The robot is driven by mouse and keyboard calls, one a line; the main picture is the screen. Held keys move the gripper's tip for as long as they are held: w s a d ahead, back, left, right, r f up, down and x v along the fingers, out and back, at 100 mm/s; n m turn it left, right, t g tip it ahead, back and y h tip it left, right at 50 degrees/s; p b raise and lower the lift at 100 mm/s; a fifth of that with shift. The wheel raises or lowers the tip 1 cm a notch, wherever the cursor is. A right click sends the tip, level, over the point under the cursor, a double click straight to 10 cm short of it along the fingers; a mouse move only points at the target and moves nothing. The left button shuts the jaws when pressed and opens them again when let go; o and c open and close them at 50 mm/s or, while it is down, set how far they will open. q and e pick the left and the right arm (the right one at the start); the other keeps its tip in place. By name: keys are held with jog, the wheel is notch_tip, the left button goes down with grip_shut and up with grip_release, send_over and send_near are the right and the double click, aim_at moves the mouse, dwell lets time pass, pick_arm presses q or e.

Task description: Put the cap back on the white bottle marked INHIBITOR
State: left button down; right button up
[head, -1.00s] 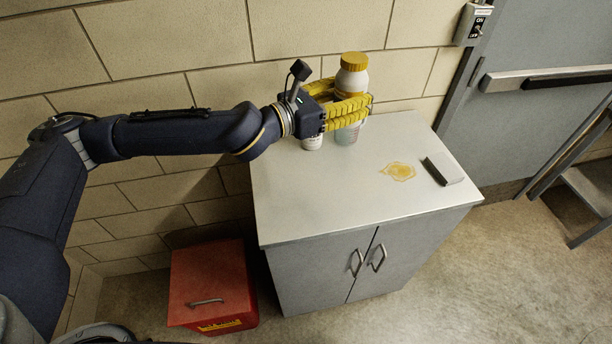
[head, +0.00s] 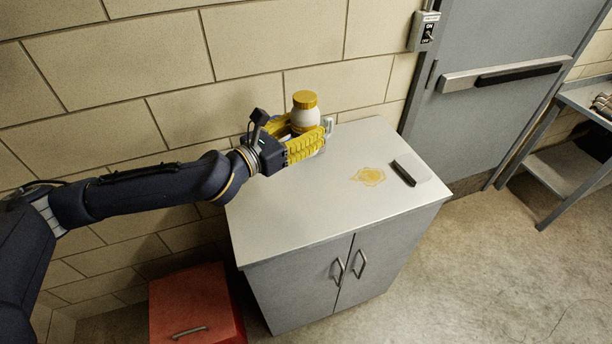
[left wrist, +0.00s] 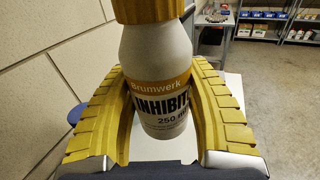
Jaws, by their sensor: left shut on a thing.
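The white INHIBITOR bottle (head: 305,118) is upright near the back of the grey cabinet top. In the left wrist view, the bottle (left wrist: 162,72) shows an orange band and dark lettering. A yellow ribbed cap (head: 304,99) sits on its mouth, and the cap's lower part (left wrist: 148,10) also shows in the wrist view. I cannot tell how tight it is. My left gripper (head: 308,143) is shut on the bottle's body, with a yellow ribbed finger on each side. The fingers hide the bottle's base in the head view. My right gripper is out of view.
The cabinet top (head: 300,205) is mostly clear toward the front. A container (head: 329,124) partly shows behind the gripper. A brick wall rises behind. A red box (head: 195,305) stands at lower left.

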pick_arm(q)
notch_tip(320, 180, down, 11)
dwell(0.3)
jog(key=shift+r, duration=0.1)
jog(key=shift+f, duration=1.9)
jog(key=shift+f, duration=0.1)
jog(key=c, duration=0.6)
grip_release()
jog(key=v, duration=1.2)
